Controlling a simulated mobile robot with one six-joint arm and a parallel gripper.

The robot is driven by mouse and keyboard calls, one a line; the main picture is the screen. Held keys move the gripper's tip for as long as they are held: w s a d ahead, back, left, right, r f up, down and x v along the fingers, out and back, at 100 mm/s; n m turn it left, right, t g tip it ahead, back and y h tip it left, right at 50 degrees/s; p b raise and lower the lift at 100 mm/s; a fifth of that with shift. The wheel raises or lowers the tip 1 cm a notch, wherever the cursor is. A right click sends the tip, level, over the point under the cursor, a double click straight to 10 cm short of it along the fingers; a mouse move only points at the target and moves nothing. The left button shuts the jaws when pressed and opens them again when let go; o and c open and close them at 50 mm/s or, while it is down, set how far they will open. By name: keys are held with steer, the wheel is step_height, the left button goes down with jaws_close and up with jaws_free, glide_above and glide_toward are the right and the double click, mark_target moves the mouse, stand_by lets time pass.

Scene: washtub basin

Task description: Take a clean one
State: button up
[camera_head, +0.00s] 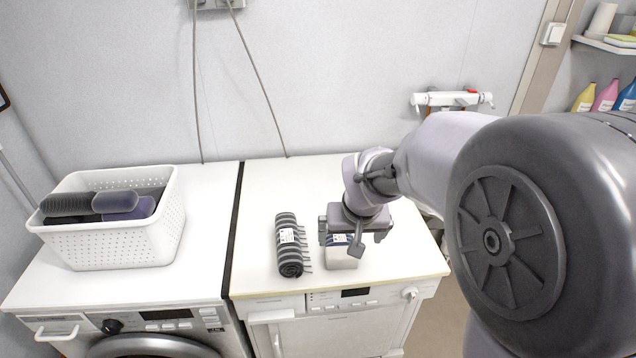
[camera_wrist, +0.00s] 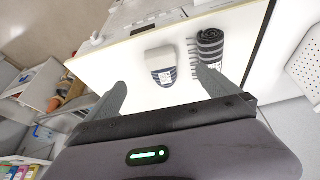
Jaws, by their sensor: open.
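A rolled dark grey towel with light stripes, fringe and a white tag (camera_head: 288,245) lies on the right-hand white machine top. It also shows in the wrist view (camera_wrist: 211,45). Just right of it is a small white item with a blue-striped part (camera_head: 342,258), which shows more fully in the wrist view (camera_wrist: 160,62). I cannot tell exactly what it is. My gripper (camera_head: 344,243) is open and above this white item, partly covering it in the head view. In the wrist view my fingers (camera_wrist: 163,92) are spread and empty, with the item beyond them.
A white perforated basket (camera_head: 110,246) with dark and purple rolled items (camera_head: 120,203) stands on the left-hand washer. A dark gap separates the two machines. A wall tap (camera_head: 450,99) is behind my arm. Bottles (camera_head: 606,96) stand at far right. The back of the right-hand top is clear.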

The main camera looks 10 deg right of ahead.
steer(key=b, duration=0.4)
glide_toward(343, 256)
steer(key=x, duration=0.4)
steer(key=shift+s+f, duration=0.25)
steer(key=shift+f, duration=0.2)
steer(key=b+x, duration=0.1)
steer(key=x, duration=0.2)
steer(key=b+x, duration=0.2)
steer(key=shift+w+f, duration=0.2)
steer(key=shift+w, duration=0.3)
steer(key=shift+s+r, duration=0.1)
steer(key=shift+r, duration=0.1)
steer(key=shift+c, duration=0.2)
steer(key=c, duration=1.4)
